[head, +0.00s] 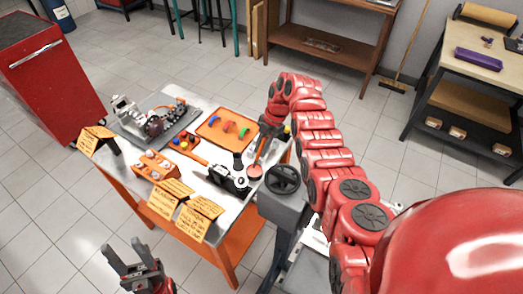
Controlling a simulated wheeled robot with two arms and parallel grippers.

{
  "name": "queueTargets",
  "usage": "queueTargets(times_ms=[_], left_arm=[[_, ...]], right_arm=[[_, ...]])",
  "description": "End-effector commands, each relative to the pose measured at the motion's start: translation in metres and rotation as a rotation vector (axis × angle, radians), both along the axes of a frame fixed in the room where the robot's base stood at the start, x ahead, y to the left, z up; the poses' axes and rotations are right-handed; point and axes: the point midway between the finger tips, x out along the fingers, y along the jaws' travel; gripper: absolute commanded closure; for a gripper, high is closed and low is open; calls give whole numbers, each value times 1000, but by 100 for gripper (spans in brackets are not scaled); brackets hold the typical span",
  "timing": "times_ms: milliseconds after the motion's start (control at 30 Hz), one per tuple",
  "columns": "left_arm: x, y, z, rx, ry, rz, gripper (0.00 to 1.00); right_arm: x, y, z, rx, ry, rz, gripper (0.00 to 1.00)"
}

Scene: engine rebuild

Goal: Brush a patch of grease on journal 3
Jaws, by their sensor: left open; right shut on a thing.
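My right gripper (266,133) is over the right end of the workbench, shut on a thin orange-handled tool that looks like the brush (260,151). The tool points down toward a small reddish round pot (255,173); I cannot tell whether its tip touches it. My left gripper (133,262) is open and empty, low in front of the bench and apart from it. A metal engine assembly (152,123) sits on a grey board at the bench's back left. A black and silver part (231,180) lies left of the pot. I cannot make out journal 3.
An orange tray (207,135) with coloured curved pieces lies mid-bench. An orange block (155,165) and yellow note cards (173,193) line the front edge. A grey stand with a black round top (283,179) is right of the bench. A red cabinet (52,80) stands left.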

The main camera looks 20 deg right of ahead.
Motion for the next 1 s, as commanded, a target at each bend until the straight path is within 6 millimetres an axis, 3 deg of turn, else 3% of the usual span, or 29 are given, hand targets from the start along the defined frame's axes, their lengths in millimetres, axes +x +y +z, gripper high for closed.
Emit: queueTargets(times_ms=[500,1000], left_arm=[[0,0,-7,0,0,0,50],[0,0,-7,0,0,0,50]], right_arm=[[1,0,42,-1,-3,0,100],[1,0,45,0,-2,-1,100]])
